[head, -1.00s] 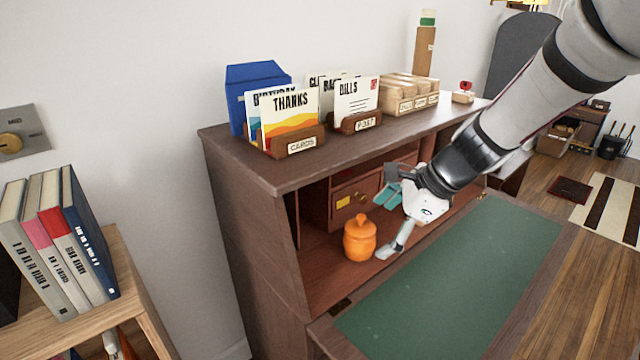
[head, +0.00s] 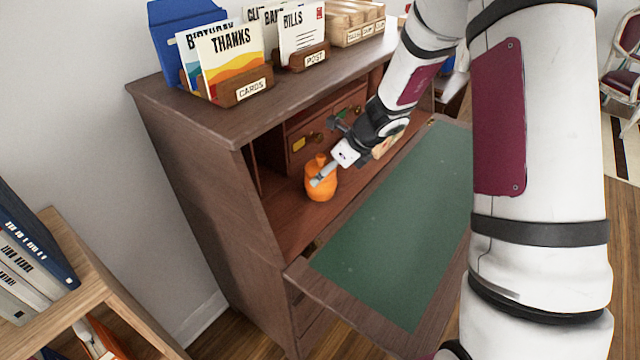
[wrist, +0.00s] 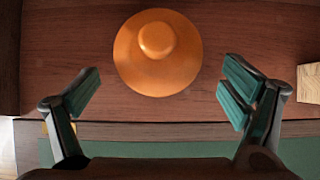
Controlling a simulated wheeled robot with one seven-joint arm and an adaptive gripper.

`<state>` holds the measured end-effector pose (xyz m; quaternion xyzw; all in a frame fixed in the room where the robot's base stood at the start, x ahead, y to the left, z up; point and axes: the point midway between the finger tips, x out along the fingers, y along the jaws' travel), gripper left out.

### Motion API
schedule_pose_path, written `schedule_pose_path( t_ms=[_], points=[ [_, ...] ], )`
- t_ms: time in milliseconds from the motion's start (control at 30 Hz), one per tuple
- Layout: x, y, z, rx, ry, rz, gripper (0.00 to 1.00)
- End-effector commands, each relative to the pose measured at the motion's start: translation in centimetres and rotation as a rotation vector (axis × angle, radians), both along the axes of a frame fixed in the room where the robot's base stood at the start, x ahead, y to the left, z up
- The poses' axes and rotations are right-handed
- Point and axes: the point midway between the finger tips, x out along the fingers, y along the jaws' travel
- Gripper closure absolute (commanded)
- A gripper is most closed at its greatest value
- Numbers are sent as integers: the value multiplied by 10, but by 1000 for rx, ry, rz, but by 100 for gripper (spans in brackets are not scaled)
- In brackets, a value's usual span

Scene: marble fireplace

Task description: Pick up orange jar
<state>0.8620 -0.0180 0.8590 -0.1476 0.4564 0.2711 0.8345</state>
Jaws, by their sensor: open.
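The orange jar (head: 321,184) with a round knob on its lid stands upright on the wooden floor of the desk's open compartment. In the wrist view the jar (wrist: 157,62) is seen from above, centred between the two fingers and a little beyond their tips. My gripper (head: 318,180) is at the jar, with one finger in front of its upper part in the head view. In the wrist view my gripper (wrist: 163,90) is open, with green-padded fingers spread to either side of the jar and gaps on both sides. The far finger is mostly hidden in the head view.
The desk's top board (head: 200,120) overhangs the compartment and carries card holders. Small drawers (head: 318,130) stand behind the jar. The green writing surface (head: 400,230) in front is clear. A pale wooden block (wrist: 308,83) lies right of the fingers.

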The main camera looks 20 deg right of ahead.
Motion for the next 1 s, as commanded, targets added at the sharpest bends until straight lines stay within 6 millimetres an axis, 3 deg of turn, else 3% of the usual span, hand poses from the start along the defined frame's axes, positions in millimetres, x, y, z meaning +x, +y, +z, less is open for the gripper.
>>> schedule_pose_path(
  t_ms=[167,433,767,833,1000],
  points=[
    [4,4,-10,1,0,1,8],
    [19,15,-42,0,1,1,8],
    [23,18,-48,-1,-2,0,8],
    [23,18,-48,-1,-2,0,17],
    [23,18,-48,0,0,1,55]
  ],
)
